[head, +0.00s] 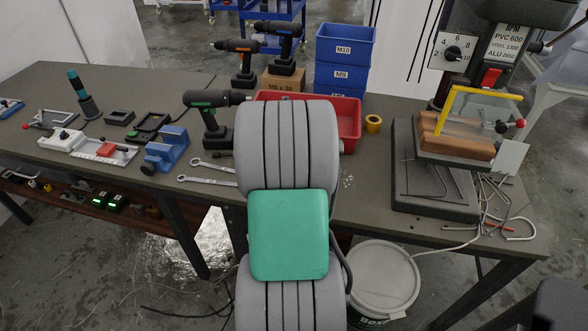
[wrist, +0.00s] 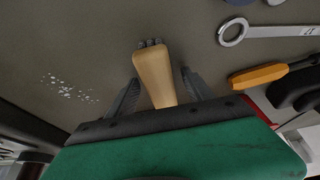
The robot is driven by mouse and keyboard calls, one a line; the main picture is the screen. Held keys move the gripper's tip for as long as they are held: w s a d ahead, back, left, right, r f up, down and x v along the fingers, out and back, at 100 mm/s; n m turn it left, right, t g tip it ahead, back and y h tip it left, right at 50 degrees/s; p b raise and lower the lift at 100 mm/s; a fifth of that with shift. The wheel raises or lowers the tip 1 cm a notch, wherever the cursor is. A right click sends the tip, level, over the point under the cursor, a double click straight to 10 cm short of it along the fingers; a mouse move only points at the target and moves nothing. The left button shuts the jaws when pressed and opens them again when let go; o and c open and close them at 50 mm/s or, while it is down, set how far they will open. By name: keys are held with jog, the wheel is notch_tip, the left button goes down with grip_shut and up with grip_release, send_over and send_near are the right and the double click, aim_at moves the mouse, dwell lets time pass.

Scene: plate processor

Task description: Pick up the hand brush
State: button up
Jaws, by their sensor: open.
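The hand brush (wrist: 154,72) lies on the dark table top in the wrist view. It has a pale wooden body, with dark bristles just showing at its far end. My gripper (wrist: 160,80) is open, with one dark finger on each side of the wooden body. Gaps show between the fingers and the wood, and I cannot tell how high the fingers are above the table. The near end of the brush is hidden behind my gripper's body. In the head view my arm hides both the brush and my gripper.
Pale crumbs (wrist: 66,88) lie left of the brush. A wrench (wrist: 236,32) and an orange-handled tool (wrist: 260,75) lie to its right. In the head view, a red bin (head: 350,115), a drill (head: 210,120) and a drill press (head: 440,185) stand on the workbench (head: 360,215).

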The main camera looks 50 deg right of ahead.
grip_shut()
dwell(0.8)
